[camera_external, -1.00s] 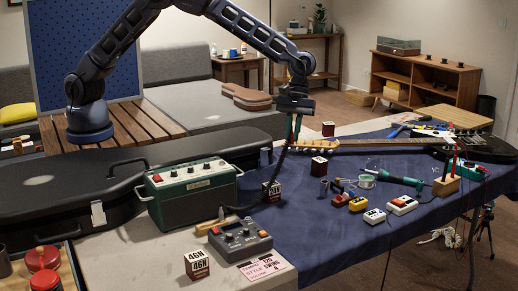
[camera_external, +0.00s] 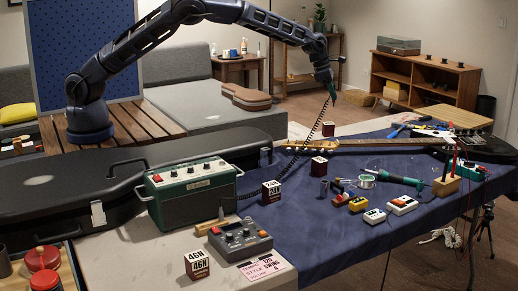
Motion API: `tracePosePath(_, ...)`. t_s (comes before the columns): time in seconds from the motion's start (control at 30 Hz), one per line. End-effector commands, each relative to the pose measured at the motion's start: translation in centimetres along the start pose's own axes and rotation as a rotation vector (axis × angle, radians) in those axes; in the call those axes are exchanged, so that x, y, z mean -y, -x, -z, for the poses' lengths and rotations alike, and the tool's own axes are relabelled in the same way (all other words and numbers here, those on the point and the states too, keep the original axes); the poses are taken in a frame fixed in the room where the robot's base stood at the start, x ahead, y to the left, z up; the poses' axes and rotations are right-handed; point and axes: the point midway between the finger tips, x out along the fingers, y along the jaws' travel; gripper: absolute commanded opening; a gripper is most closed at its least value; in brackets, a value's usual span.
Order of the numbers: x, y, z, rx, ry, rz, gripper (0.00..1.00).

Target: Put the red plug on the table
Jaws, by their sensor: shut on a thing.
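My gripper (camera_external: 333,92) is up in the air above the far side of the table, well clear of the blue cloth. It is shut on the end of a black coiled cable (camera_external: 289,163). The cable hangs down from the jaws and curves left to the green amplifier box (camera_external: 192,191). I cannot make out a red plug at the jaws; the held end is too small and partly hidden. The table (camera_external: 330,240) is covered by a dark blue cloth.
An electric guitar (camera_external: 380,142) lies along the back of the table. Small boxes, coloured pedals (camera_external: 358,204), a solder spool and a green soldering iron (camera_external: 400,181) crowd the middle. A grey pedal (camera_external: 240,239) stands near the front. The cloth's front part is bare.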

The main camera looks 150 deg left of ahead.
Motion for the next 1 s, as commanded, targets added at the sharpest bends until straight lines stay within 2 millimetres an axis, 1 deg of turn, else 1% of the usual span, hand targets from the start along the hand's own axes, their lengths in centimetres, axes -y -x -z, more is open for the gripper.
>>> tracePosePath(0.03,-2.0,0.1,-0.1,-0.001,0.060,-0.030,0.00)
tracePosePath(0.1,-4.3,0.5,-0.2,0.000,0.142,-0.063,0.00)
tracePosePath(0.2,-6.9,0.9,-0.2,-0.001,0.234,-0.099,0.00)
tracePosePath(0.33,-8.9,1.4,-0.2,-0.001,0.306,-0.128,0.00)
tracePosePath(0.47,-9.6,0.8,0.1,-0.002,0.335,-0.139,0.00)
tracePosePath(0.57,-9.7,-0.6,0.8,-0.004,0.338,-0.139,0.00)
tracePosePath(1.0,-9.7,-9.5,4.5,-0.004,0.337,-0.139,0.00)
